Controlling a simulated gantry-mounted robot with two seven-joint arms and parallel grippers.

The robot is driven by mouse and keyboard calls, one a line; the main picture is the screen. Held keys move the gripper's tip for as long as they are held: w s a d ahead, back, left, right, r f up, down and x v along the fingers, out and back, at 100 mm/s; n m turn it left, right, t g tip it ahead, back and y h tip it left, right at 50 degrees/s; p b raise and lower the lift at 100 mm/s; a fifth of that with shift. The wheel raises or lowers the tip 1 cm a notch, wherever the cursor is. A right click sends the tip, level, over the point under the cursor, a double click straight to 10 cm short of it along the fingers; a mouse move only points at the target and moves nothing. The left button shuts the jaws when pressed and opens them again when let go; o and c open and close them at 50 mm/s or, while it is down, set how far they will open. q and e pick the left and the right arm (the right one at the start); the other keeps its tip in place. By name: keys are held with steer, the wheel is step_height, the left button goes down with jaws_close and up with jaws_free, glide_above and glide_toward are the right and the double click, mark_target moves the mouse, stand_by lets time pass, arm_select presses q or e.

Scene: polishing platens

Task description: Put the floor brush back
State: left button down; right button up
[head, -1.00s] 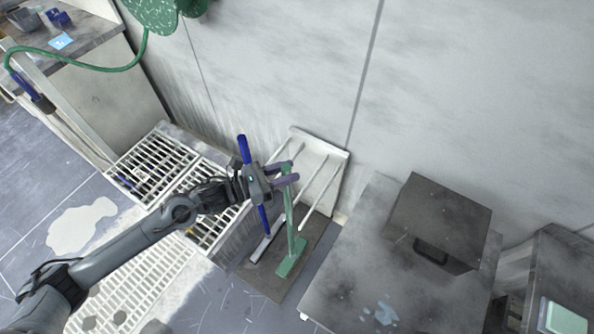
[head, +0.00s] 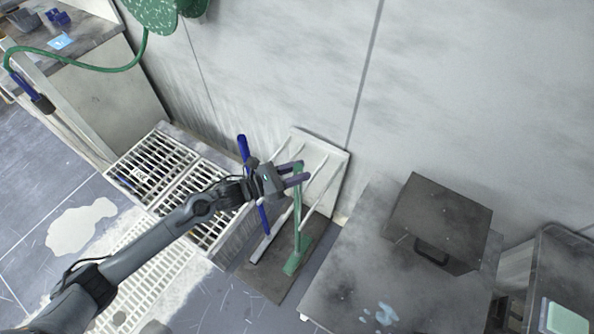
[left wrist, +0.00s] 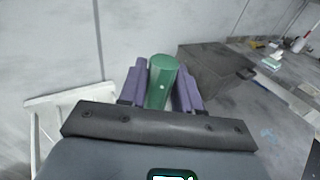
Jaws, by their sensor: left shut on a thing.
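My left gripper (head: 294,175) is shut on the top of the green floor brush (head: 297,215), which stands close to upright at the rack. In the left wrist view the purple fingers sit on both sides of the round green handle end (left wrist: 162,82). The brush's green head (head: 297,262) is low, over or on the dark mat (head: 262,282); I cannot tell if it touches. The white wall rack (head: 338,178) with its pegs is just behind the handle. A blue-handled squeegee (head: 243,150) stands at the rack's left. My right gripper is not in view.
A grey metal table (head: 345,265) with a dark box (head: 440,222) stands to the right of the rack. White floor grates (head: 150,170) lie to the left, and a green hose (head: 110,68) hangs at upper left. A pale puddle (head: 80,227) lies on the floor.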

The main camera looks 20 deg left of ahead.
arm_select(q)
steer(key=shift+w+r, duration=0.1)
steer(key=shift+r, duration=0.05)
steer(key=c, duration=1.2)
jaws_free()
steer(key=shift+f, duration=0.25)
steer(key=o, duration=0.4)
steer(key=shift+r, duration=0.2)
